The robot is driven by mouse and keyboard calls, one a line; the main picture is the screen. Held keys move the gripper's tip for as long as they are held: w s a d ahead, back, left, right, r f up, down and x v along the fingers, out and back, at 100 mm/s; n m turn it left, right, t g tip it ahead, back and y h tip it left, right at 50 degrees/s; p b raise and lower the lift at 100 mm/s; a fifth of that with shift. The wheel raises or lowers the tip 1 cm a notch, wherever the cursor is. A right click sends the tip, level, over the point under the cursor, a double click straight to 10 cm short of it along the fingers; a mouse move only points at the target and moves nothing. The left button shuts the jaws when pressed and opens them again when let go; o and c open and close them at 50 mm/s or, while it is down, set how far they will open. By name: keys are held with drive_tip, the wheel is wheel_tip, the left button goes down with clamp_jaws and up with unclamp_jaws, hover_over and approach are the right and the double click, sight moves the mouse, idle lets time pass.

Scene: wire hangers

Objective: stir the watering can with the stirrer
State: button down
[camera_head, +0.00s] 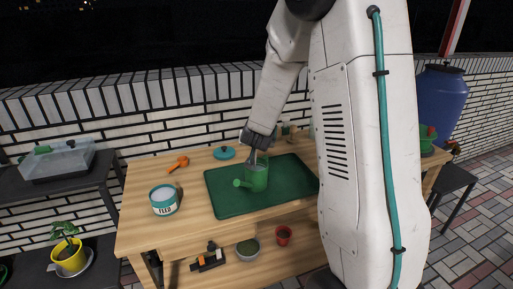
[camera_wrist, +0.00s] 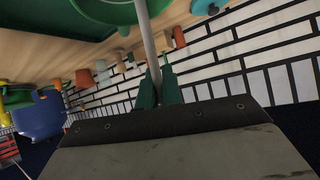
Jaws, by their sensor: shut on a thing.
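The green watering can (camera_head: 257,179) stands upright on a dark green mat (camera_head: 225,205) on the wooden table, its spout to the left. My gripper (camera_head: 256,150) is right above the can's top and shut on the stirrer. In the wrist view my gripper (camera_wrist: 158,88) holds the stirrer (camera_wrist: 149,42), a thin grey rod, between green fingers. The rod runs to the can's green rim (camera_wrist: 100,14) at the top edge. Its lower end is hidden, so its depth in the can cannot be told.
A small red pot (camera_head: 283,235) and a bowl (camera_head: 247,249) are on the lower shelf. My arm hides the table's right part. A brick wall (camera_head: 190,110) stands behind.

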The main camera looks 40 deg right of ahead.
drive_tip(key=shift+r, duration=1.9)
drive_tip(key=shift+r, duration=2.5)
